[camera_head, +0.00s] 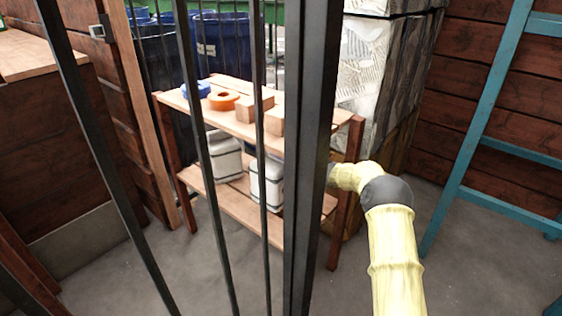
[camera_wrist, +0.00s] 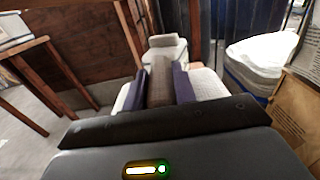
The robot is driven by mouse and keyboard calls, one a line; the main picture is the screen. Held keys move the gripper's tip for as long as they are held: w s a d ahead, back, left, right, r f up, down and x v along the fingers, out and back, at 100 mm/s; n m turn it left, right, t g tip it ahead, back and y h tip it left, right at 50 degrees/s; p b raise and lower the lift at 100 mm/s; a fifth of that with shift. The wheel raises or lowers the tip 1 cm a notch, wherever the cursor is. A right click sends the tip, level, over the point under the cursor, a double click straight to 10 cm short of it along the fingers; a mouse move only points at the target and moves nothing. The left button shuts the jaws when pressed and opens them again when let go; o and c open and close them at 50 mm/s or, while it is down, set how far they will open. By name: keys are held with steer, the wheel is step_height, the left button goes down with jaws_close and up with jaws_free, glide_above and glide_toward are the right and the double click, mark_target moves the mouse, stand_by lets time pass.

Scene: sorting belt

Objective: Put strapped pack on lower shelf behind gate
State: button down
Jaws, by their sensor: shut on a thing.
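My gripper (camera_wrist: 160,82) is shut on a white strapped pack (camera_wrist: 206,84), with a purple finger on each side of its grey-brown middle band. In the head view my arm reaches in from the lower right, and the gripper is hidden behind the dark gate post. A white pack with dark straps (camera_head: 267,182) is at the lower shelf (camera_head: 235,212), probably the held one. I cannot tell if it touches the boards. Another white pack (camera_head: 223,158) stands left of it, and also shows ahead in the wrist view (camera_wrist: 166,42). The barred gate (camera_head: 310,150) stands in front.
The upper shelf (camera_head: 225,121) holds an orange ring (camera_head: 223,100), a blue item (camera_head: 197,89) and wooden blocks (camera_head: 253,107). Blue bins (camera_head: 220,38) stand behind. A wrapped bale (camera_head: 382,70) is at the right rear, with a teal frame (camera_head: 480,130) further right. Bare floor lies between.

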steer(key=shift+f+b, duration=0.85)
steer(key=shift+f, duration=0.9)
steer(key=c, duration=1.1)
jaws_free()
steer(key=shift+f, duration=0.1)
steer(key=shift+r, duration=0.2)
steer(key=shift+p+v, duration=1.7)
steer(key=shift+v, duration=4.3)
